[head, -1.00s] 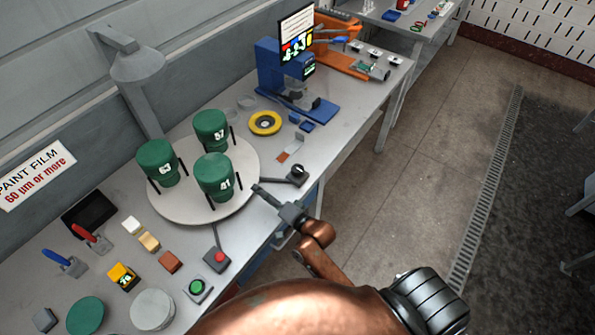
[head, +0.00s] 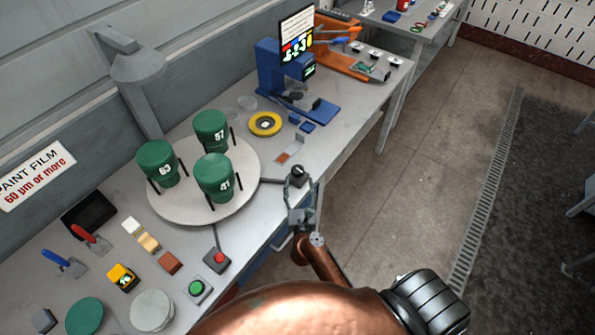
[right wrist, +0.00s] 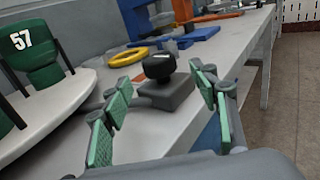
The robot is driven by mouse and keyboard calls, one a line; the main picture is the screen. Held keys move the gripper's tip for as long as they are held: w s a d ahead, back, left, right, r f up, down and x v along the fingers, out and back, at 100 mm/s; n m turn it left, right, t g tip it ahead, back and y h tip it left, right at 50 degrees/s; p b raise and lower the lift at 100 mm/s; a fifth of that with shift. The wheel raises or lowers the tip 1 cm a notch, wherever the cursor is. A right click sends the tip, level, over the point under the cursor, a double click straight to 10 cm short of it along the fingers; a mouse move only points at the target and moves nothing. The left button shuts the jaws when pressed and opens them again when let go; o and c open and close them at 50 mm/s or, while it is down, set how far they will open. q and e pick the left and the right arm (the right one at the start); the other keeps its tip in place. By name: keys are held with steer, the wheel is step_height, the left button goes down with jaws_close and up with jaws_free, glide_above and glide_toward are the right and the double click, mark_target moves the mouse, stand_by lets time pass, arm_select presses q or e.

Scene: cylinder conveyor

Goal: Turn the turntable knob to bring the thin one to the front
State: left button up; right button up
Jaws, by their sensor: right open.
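A round white turntable (head: 205,213) on the bench carries three green cylinders: number 63 (head: 157,165), number 57 (head: 212,131) and number 41 (head: 214,178). Number 41 stands nearest the bench's front edge. Black posts stand beside the cylinders. The black turntable knob (head: 298,171) sits on a small grey base right of the turntable; it also shows in the right wrist view (right wrist: 159,66). My right gripper (head: 299,187) is open, with its green-padded fingers (right wrist: 160,108) on either side of the knob's line and the knob ahead of them. My left gripper is not in view.
A yellow ring (head: 265,124) and a blue stand (head: 290,85) are behind the knob. Red (head: 217,258) and green (head: 197,290) button boxes are near the front edge. Sample blocks, a yellow meter (head: 123,277) and discs lie at left.

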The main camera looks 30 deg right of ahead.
mark_target(298, 176)
steer(key=x, duration=0.7)
steer(key=shift+r, duration=0.15)
steer(key=shift+c, duration=0.3)
